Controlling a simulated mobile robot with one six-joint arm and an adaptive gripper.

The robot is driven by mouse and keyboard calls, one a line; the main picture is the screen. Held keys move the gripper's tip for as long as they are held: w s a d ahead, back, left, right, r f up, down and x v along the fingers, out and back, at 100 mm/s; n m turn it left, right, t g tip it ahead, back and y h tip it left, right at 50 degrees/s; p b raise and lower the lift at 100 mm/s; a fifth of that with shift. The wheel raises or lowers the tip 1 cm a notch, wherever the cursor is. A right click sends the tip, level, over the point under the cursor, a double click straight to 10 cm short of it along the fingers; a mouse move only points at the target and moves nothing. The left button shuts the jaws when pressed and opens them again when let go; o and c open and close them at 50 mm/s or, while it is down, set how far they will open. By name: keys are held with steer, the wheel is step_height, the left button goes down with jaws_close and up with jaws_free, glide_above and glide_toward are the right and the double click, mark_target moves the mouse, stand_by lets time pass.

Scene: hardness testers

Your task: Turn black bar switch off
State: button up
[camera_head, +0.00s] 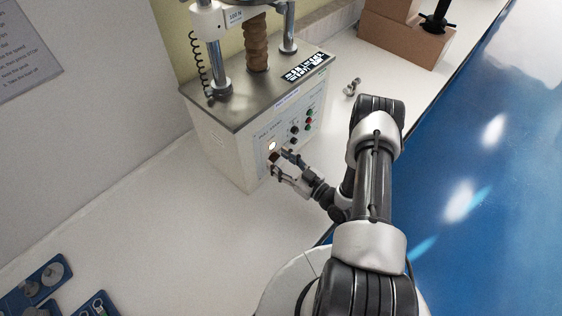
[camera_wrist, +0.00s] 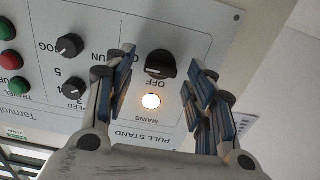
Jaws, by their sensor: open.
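The black bar switch (camera_wrist: 160,64) is on the light grey front panel (camera_wrist: 205,30) of the tester. In the wrist view the panel's lettering is upside down, and "OFF" stands just below the switch. A round mains lamp (camera_wrist: 151,101) beneath it glows; it also shows lit in the head view (camera_head: 271,146). My gripper (camera_wrist: 162,70) is open and empty, with one finger on each side of the switch and a gap to both. In the head view my gripper (camera_head: 281,164) is at the lower front of the tester and partly hides the switch.
Two black knobs (camera_wrist: 69,46) and red and green buttons (camera_wrist: 9,57) lie left of the switch in the wrist view. The tester (camera_head: 222,138) stands on a white bench (camera_head: 160,215). Blue trays (camera_head: 42,285) with metal parts lie at lower left. A small metal part (camera_head: 352,87) lies right of the tester.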

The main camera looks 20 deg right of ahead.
steer(key=c, duration=1.1)
steer(key=shift+o, duration=0.2)
steer(key=shift+n, duration=0.3)
steer(key=shift+a+f+n+b, duration=0.15)
steer(key=shift+n+b, duration=1.75)
steer(key=shift+n, duration=2.4)
steer(key=shift+a+f+n+b, duration=0.1)
steer(key=shift+n+b, duration=1.75)
steer(key=shift+n, duration=2.45)
